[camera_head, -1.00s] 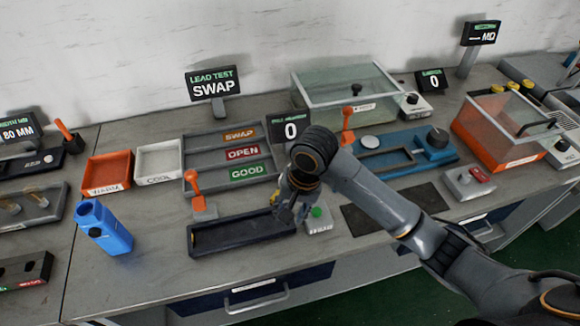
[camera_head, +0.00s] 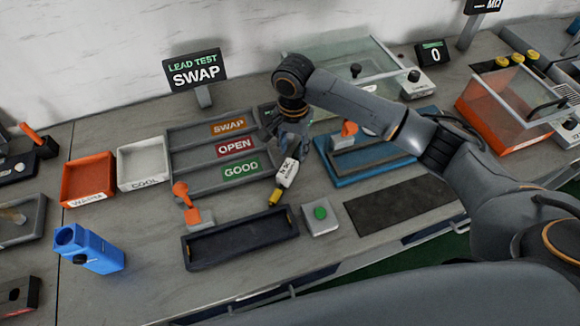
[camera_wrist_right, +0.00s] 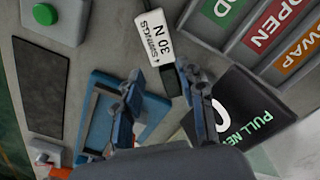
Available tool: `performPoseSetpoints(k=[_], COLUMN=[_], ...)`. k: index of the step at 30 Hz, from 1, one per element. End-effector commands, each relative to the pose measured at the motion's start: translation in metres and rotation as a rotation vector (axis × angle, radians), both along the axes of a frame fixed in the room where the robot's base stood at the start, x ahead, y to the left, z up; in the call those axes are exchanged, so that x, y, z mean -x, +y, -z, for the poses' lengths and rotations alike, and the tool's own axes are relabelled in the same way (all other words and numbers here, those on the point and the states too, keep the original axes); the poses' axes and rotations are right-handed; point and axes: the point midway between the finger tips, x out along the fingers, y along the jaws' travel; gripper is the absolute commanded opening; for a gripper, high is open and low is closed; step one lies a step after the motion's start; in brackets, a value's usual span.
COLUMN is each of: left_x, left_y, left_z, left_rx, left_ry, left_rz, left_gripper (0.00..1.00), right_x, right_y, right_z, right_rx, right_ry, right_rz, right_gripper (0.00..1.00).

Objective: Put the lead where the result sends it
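The lead test display (camera_head: 195,72) reads SWAP. The rack in front of it has SWAP (camera_head: 228,126), OPEN (camera_head: 236,147) and GOOD (camera_head: 241,168) lanes; I see no lead that I can make out in them. My right gripper (camera_head: 291,150) is at the rack's right end. In the wrist view its fingers (camera_wrist_right: 158,72) stand apart, with a gap between them. A white piece marked 30 N (camera_wrist_right: 154,40), with a dark end, lies past the fingertips; in the head view it has a yellow tip (camera_head: 275,198). My left gripper is out of view.
The dark test tray (camera_head: 240,239) looks empty, with an orange lever (camera_head: 182,194) behind it and a green button box (camera_head: 320,214) to its right. Orange WARM (camera_head: 88,180) and white COOL (camera_head: 142,164) trays are left.

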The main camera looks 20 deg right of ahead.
Motion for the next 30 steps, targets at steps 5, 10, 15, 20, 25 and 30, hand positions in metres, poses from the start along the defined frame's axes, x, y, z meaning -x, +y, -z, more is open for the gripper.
performPoseSetpoints(k=[5,10,15,20,25,30], left_x=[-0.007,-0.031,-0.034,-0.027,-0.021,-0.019], left_y=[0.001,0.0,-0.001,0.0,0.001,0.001], left_z=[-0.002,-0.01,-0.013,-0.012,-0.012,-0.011], left_rx=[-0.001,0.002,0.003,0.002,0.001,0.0], left_ry=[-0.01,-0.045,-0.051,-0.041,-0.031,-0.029], left_rz=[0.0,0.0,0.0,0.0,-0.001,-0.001], left_gripper=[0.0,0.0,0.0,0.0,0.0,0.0], right_x=[0.001,0.005,0.007,0.007,0.007,0.007], right_y=[0.001,0.006,0.008,0.008,0.008,0.008], right_z=[0.013,0.032,0.057,0.064,0.064,0.064], right_rx=[0.0,0.001,0.001,0.0,0.0,0.0], right_ry=[0.001,0.002,0.001,-0.001,-0.001,-0.001], right_rz=[-0.002,-0.003,-0.002,-0.004,-0.004,-0.004], right_gripper=[0.4,0.4,0.4,0.4,0.38,0.03])
